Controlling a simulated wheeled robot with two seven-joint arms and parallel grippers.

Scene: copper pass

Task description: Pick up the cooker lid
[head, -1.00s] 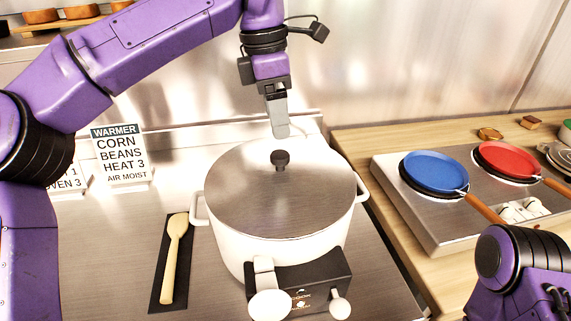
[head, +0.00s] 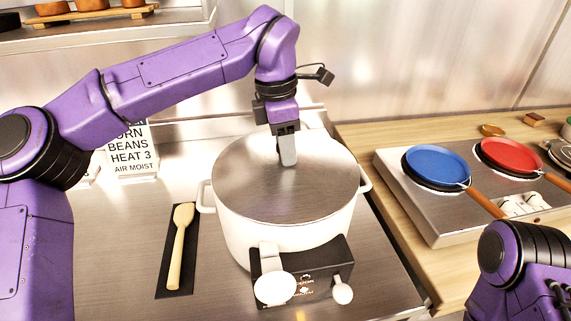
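The cooker lid (head: 250,175) is a flat, round, brushed-metal disc resting on the white cooker (head: 270,235) in the middle of the head view. My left gripper (head: 287,157) points down over the middle of the lid, where the knob is. The near grey finger covers the knob, so I cannot see whether the fingers touch it or have closed around it. The lid sits level on the pot's rim. My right forearm shows at the lower right, but its gripper is out of view.
A wooden spoon (head: 180,240) lies on a dark mat left of the cooker. A warmer sign (head: 130,152) stands behind it. Right of the counter gap, a hob (head: 440,210) carries a blue pan (head: 437,164) and a red pan (head: 517,158). A shelf (head: 130,30) hangs upper left.

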